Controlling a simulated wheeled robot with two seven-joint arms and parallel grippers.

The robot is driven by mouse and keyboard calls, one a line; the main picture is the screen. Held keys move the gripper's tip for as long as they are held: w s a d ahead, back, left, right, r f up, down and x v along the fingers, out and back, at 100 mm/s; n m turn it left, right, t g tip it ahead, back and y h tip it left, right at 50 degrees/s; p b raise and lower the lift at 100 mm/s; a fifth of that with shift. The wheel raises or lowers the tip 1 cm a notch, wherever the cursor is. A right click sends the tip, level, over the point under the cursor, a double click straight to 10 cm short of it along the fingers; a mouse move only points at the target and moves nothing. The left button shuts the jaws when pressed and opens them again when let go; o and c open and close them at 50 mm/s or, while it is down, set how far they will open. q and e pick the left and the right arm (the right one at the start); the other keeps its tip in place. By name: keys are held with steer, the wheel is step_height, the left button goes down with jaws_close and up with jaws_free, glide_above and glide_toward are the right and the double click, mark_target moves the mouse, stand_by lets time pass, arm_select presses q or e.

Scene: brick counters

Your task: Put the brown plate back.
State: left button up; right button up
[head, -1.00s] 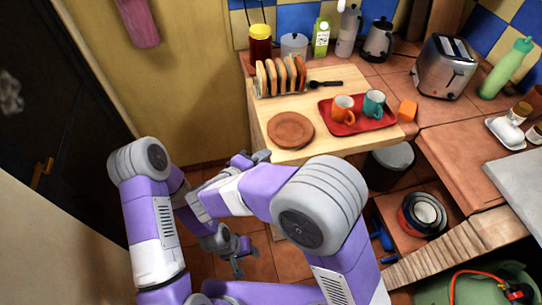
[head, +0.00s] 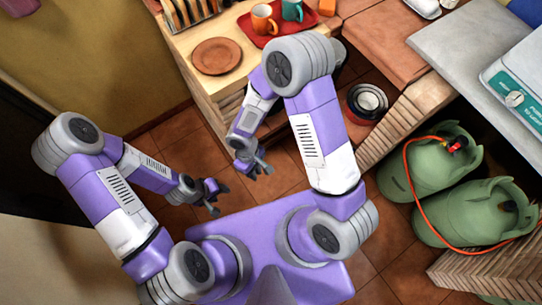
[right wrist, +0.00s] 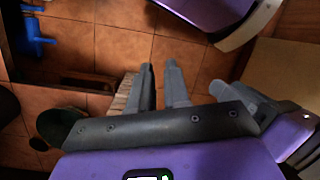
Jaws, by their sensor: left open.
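The brown plate (head: 216,56) lies flat on the light wooden counter (head: 238,78) at the top of the head view, left of the red tray (head: 246,24). My left gripper (head: 214,199) is open and empty over the floor, well below the plate in the picture. My right gripper (head: 261,166) is also over the floor, short of the counter and clear of the plate. In the right wrist view my right gripper (right wrist: 163,84) has its two fingers apart with only floor tiles showing between them. The plate does not show in that view.
The tray holds an orange mug (head: 263,18) and a teal mug (head: 292,10). A rack of upright brown slices (head: 186,12) stands behind the plate, cut by the frame. Stacked bowls (head: 367,101) and green gas cylinders (head: 434,160) are low at right. Tiled floor is free around my grippers.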

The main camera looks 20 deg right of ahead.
steer(key=s+d+f+m+t+y, duration=0.2)
steer(key=d+f+m+t+y, duration=0.1)
steer(key=m, duration=0.7)
step_height(320, 180, down, 3)
steer(key=shift+d+f+y, duration=0.1)
steer(key=shift+d+y, duration=0.8)
steer(key=shift+d, duration=0.3)
steer(key=shift+w, duration=0.1)
step_height(320, 180, up, 4)
steer(key=p, duration=0.3)
steer(key=shift+f, duration=0.15)
